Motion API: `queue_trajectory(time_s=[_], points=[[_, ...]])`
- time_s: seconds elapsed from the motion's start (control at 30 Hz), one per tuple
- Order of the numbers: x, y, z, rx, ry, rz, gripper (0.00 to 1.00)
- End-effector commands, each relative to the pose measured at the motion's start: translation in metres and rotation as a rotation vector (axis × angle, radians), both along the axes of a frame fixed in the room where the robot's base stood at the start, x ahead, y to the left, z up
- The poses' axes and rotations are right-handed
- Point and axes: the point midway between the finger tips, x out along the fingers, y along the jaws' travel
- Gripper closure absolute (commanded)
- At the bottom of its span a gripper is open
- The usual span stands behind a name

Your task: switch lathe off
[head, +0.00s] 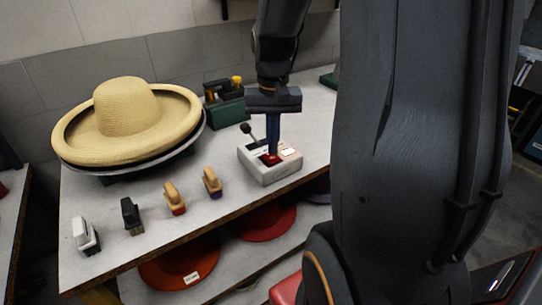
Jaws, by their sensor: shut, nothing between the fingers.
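A pale grey control box (270,170) sits on the workbench near its right part. It has a black-knobbed lever (249,132) at its left side, a red button (270,159) on top, and a small white patch beside it. My gripper (272,153) points straight down with its fingers shut. The fingertips are at the red button; I cannot tell whether they touch or press it. A straw hat (127,112) rests on a dark round plate at the left, possibly the lathe. I cannot tell whether it is turning.
Several small brushes or stamps, one with a red base (174,199), stand along the front of the workbench (110,195). A dark green machine (225,112) stands behind the control box. Red and orange hats (180,262) lie on the shelf below. My arm hides the right side.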

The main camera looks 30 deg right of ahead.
Motion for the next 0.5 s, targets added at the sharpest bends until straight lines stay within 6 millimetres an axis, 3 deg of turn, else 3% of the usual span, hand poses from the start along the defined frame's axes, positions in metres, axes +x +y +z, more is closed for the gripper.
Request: queue_trajectory(time_s=[0.5], points=[[-0.0002,0.0,-0.0076,0.0,0.001,0.0,1.0]])
